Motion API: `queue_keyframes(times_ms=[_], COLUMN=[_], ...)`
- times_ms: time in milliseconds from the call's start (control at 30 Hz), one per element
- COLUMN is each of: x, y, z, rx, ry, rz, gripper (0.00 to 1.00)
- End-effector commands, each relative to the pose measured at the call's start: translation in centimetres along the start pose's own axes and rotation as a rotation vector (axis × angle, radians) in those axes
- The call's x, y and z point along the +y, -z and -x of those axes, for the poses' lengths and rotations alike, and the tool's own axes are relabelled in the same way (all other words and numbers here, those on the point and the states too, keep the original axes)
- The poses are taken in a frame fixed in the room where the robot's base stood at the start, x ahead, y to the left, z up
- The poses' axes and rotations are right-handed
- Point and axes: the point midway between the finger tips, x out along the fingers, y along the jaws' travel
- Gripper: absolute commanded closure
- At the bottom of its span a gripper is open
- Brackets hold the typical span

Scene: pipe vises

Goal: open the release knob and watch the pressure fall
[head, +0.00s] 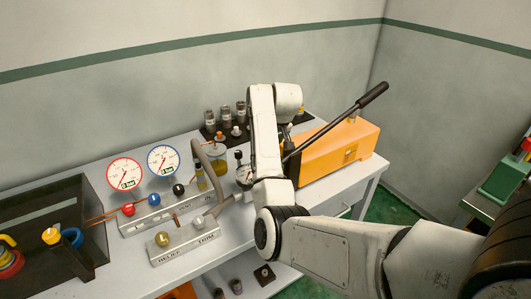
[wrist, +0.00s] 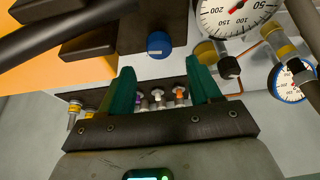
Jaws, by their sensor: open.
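A blue round knob (wrist: 159,45) sits on a dark block beside the orange hand pump (head: 338,150); it is most likely the release knob, though no label shows. My gripper (wrist: 158,66) has its two teal fingers spread, with the knob just beyond and between their tips in the wrist view. I cannot tell whether a finger touches it. In the head view my arm hides the gripper and the knob. A white pressure gauge (wrist: 236,14) with a red needle is partly cut off in the wrist view; its exact reading is unclear.
A red-rimmed gauge (head: 125,174) and a blue-rimmed gauge (head: 163,160) stand behind a valve block on the grey bench. A relief and trim block (head: 184,241) lies in front. The pump's black lever (head: 340,120) slants up right. A dark tray (head: 40,205) is at left.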

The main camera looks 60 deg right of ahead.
Motion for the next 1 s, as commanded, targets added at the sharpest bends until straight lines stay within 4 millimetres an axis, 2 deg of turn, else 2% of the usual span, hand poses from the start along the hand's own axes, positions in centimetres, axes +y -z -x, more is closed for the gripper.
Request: queue_keyframes(times_ms=[200,333,1000], x=[0.0,0.0,0.0], y=[0.1,0.1,0.0], z=[3.6,4.7,5.1], rx=[0.003,0.002,0.000], ry=[0.000,0.000,0.001], rz=[0.000,0.000,0.000], gripper=[0.37,0.37,0.37])
